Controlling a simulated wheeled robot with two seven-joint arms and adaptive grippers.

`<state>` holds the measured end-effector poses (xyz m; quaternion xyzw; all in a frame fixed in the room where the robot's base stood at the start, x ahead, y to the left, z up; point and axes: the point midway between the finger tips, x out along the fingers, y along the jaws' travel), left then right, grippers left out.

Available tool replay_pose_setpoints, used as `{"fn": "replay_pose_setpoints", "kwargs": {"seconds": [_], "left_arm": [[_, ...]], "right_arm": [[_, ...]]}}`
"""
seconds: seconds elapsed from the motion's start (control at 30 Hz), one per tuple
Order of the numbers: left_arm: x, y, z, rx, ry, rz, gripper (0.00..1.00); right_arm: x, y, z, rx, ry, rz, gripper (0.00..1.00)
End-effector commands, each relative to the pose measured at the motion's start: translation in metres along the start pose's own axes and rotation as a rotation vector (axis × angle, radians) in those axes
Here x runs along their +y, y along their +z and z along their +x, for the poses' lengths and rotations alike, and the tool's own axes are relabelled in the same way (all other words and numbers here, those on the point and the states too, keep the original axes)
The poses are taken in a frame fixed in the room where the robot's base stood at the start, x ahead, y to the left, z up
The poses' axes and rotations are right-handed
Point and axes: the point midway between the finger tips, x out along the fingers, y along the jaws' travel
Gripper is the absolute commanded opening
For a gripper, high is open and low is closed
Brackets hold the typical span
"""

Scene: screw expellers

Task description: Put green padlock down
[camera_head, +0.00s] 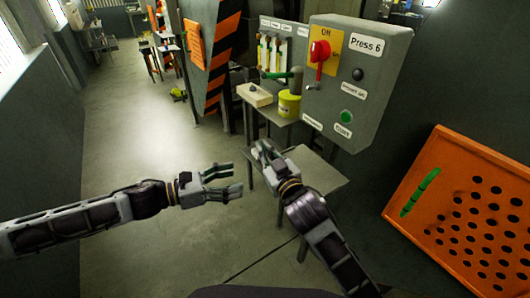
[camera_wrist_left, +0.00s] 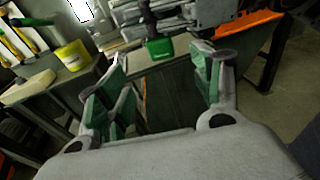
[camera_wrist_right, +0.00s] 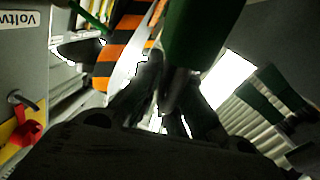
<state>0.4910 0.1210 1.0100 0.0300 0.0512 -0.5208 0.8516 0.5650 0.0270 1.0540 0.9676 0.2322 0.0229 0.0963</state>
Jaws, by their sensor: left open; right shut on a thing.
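My right gripper (camera_head: 264,152) is shut over the small grey table (camera_head: 325,176) below the Press 6 box. In the left wrist view, the green padlock (camera_wrist_left: 160,47) hangs below the dark fingers of my right gripper. The padlock (camera_wrist_right: 203,30) also looms large and dark green, close to the camera, at the top of the right wrist view. I cannot make it out in the head view. My left gripper (camera_head: 231,180) is open and empty, left of the small table. Its spread green-padded fingers show in the left wrist view, with the padlock beyond them.
The Press 6 box (camera_head: 358,85) with a red switch (camera_head: 319,52) stands behind the small table. A yellow tub (camera_head: 289,104) and a pale block (camera_head: 254,95) are on the bench behind. An orange perforated panel (camera_head: 470,212) is at right. The floor at left is clear.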

Motion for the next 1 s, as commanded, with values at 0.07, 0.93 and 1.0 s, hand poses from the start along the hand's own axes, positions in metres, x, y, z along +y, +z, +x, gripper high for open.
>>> {"fn": "replay_pose_setpoints", "kwargs": {"seconds": [0.07, 0.93, 1.0], "left_arm": [[0.0, 0.0, -0.004, 0.001, 0.0, 0.0, 0.66], [0.017, -0.008, -0.006, 0.0, 0.032, -0.062, 0.66], [0.028, -0.014, -0.004, -0.003, 0.055, -0.107, 0.66]], "right_arm": [[0.0, 0.0, 0.0, 0.001, 0.0, 0.0, 0.0], [0.0, 0.0, 0.0, 0.001, 0.0, 0.0, 0.0], [0.0, 0.0, 0.0, 0.001, 0.0, 0.0, 0.0]]}}
